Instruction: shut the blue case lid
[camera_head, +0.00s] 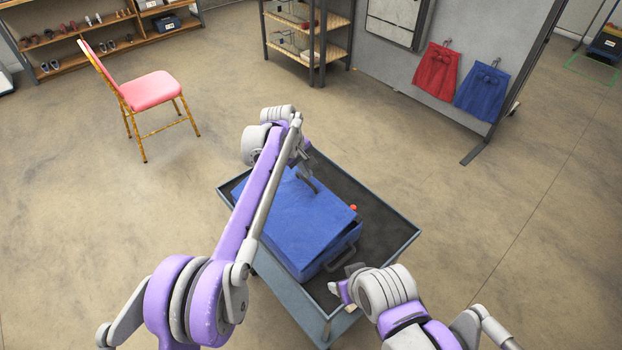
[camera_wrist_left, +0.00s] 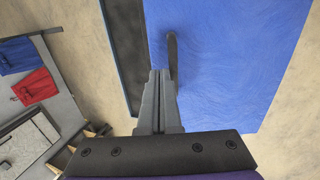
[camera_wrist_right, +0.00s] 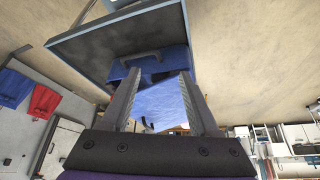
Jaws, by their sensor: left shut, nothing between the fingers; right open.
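The blue case (camera_head: 338,252) stands in the trolley's tray, with a handle on its front side. Its lid (camera_head: 295,215) is tilted over the body, with a gap along the front edge. In the right wrist view, the lid (camera_wrist_right: 160,102) stands apart from the case body (camera_wrist_right: 172,58), with a dark gap between. My left gripper (camera_head: 307,182) is shut and empty over the lid's far part; whether it touches is unclear. In the left wrist view its fingers (camera_wrist_left: 160,78) show against the lid (camera_wrist_left: 225,60). My right gripper (camera_wrist_right: 160,80) is open and empty, in front of the case.
The grey trolley (camera_head: 408,240) has a raised rim and free room right of the case. A small red object (camera_head: 353,208) shows by the lid's right corner. A pink chair (camera_head: 150,90), shelves (camera_head: 310,45) and hung red and blue garments stand farther off.

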